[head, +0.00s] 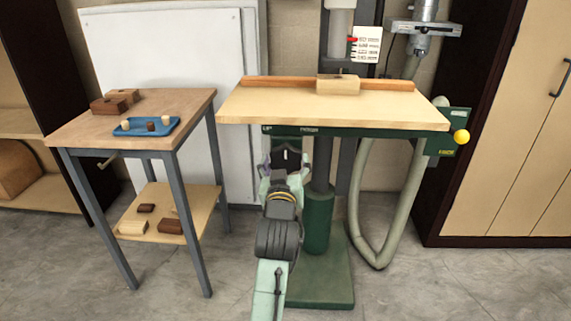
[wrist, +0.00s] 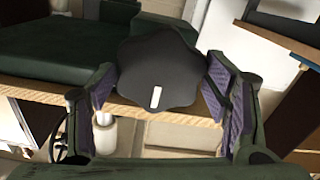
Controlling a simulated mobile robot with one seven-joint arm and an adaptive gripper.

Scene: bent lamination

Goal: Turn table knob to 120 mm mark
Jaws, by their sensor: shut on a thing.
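The table knob is a dark, lobed knob (wrist: 160,75) with a white pointer line, large in the wrist view. In the head view the knob (head: 291,160) shows small and dark under the front edge of the machine table (head: 300,108). My gripper (head: 284,174) reaches up to it from below. In the wrist view its purple-padded fingers (wrist: 160,88) sit on either side of the knob, shut on it. The white line points toward the lower edge of the wrist view. A white card (head: 367,45) with a red pointer is on the column; its marks are too small to read.
A wooden block (head: 338,85) and an orange fence (head: 270,83) are on the machine table. A side table (head: 88,129) with a blue tray (head: 130,132) stands left. A grey hose (head: 361,215) hangs right of the column.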

